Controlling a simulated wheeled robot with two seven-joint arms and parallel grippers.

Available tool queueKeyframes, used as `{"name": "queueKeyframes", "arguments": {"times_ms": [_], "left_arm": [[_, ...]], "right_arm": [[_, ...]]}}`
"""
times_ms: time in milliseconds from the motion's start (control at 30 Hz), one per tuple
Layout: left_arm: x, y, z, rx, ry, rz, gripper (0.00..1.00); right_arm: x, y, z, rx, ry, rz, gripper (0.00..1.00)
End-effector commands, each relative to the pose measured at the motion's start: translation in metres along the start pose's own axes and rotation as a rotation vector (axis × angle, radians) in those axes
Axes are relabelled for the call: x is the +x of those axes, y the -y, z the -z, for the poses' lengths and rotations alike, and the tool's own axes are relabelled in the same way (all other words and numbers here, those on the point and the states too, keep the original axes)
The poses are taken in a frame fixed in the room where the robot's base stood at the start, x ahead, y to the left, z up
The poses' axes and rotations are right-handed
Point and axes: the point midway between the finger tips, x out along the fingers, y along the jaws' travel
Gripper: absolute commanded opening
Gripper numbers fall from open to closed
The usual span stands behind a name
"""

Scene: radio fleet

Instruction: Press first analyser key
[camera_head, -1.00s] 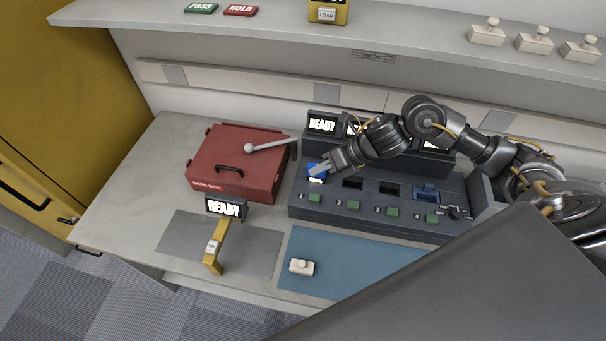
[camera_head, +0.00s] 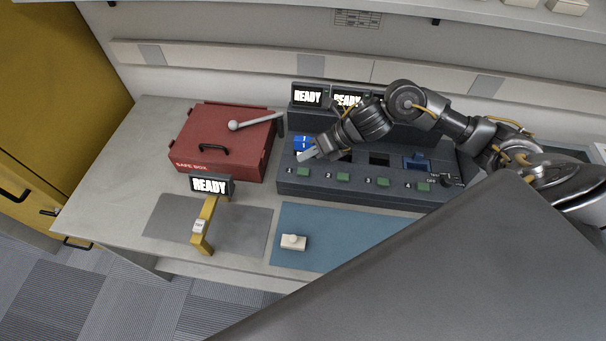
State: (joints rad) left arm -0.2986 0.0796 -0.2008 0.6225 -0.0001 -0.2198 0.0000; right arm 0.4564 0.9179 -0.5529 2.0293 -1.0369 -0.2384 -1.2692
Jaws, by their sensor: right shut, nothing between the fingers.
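The dark analyser (camera_head: 362,193) stands on the bench with a row of green keys numbered 1 to 4 along its front. The first key (camera_head: 303,171) is at the left end of the row. My right gripper (camera_head: 304,156) is shut and empty, just above and behind the first key; I cannot tell whether it touches anything. A blue item with a white label (camera_head: 301,143) sits in the first slot, partly behind the fingertips. A screen (camera_head: 307,96) above it reads READY. My left gripper is not in view.
A red safe box (camera_head: 222,145) with a grey lever stands left of the analyser. A yellow stand (camera_head: 205,226) with a READY screen is in front of it. A small white block (camera_head: 293,242) lies on the blue mat (camera_head: 345,238). A large dark surface covers the lower right.

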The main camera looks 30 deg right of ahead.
Motion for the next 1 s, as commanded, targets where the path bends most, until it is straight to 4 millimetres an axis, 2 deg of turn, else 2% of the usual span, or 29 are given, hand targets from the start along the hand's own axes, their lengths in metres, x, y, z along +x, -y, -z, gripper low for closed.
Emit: {"name": "queueKeyframes", "arguments": {"times_ms": [100,267,1000], "left_arm": [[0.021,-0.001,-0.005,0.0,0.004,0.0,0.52],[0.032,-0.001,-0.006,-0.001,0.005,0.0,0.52],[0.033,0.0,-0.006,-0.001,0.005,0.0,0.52]], "right_arm": [[0.016,0.012,0.011,0.001,0.001,0.001,0.0],[0.024,0.018,0.017,0.001,0.001,0.0,0.0],[0.024,0.018,0.017,0.001,0.001,0.0,0.0]]}}
